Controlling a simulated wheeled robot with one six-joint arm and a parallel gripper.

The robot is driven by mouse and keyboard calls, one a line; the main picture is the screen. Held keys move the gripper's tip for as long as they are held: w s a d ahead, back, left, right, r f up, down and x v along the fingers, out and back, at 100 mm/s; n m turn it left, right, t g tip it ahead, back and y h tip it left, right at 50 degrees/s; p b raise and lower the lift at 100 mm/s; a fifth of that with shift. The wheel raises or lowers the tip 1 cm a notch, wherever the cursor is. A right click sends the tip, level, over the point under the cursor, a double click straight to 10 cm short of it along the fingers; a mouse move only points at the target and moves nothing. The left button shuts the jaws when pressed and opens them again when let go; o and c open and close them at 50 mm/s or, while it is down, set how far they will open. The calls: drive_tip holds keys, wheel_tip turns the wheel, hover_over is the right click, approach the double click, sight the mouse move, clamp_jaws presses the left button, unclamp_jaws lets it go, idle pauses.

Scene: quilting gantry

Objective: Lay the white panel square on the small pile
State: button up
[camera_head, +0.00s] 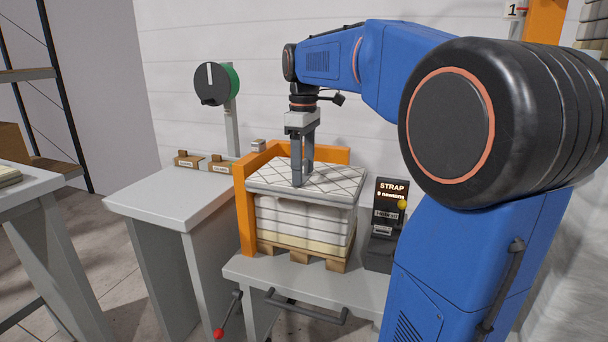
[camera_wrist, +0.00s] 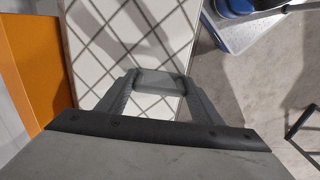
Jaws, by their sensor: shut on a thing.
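The white panel (camera_head: 330,189) has dark crossing quilt lines and lies flat over the small pile (camera_head: 300,222) of white and cream layers. Its edges stand out slightly past the pile at the left and right; I cannot tell whether it touches the top layer. In the wrist view, the fingers (camera_wrist: 160,82) meet a grey piece over the panel (camera_wrist: 120,38); the pile below is hidden there.
The pile sits on a wooden pallet (camera_head: 300,256) on a grey table (camera_head: 315,288). An orange corner guard (camera_head: 245,210) stands at its left and back. A black STRAP box (camera_head: 384,225) stands close at the right. A grey bench (camera_head: 175,200) with small boxes is at left.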

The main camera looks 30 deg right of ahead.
sight(304, 172)
drive_tip(key=w+d+f, duration=0.1)
drive_tip(key=w+d, duration=0.1)
drive_tip(key=w+f, duration=0.1)
drive_tip(key=w, duration=0.1)
drive_tip(key=shift+w+d+f, duration=0.1)
drive_tip(key=shift+d+f, duration=0.2)
drive_tip(key=shift+d, duration=0.1)
drive_tip(key=shift+w+d+f, duration=0.4)
drive_tip(key=shift+w+f, duration=0.1)
drive_tip(key=shift+w, duration=0.1)
drive_tip(key=shift+w+d+f, duration=0.4)
drive_tip(key=shift+w+f, duration=0.1)
drive_tip(key=shift+w, duration=0.1)
drive_tip(key=shift+w+d+f, duration=0.1)
drive_tip(key=shift+w+f, duration=0.05)
drive_tip(key=shift+f, duration=0.05)
drive_tip(key=shift+f, duration=0.1)
drive_tip(key=o, duration=1.5)
wheel_tip(304, 172, up, 12)
drive_tip(key=shift+r, duration=0.1)
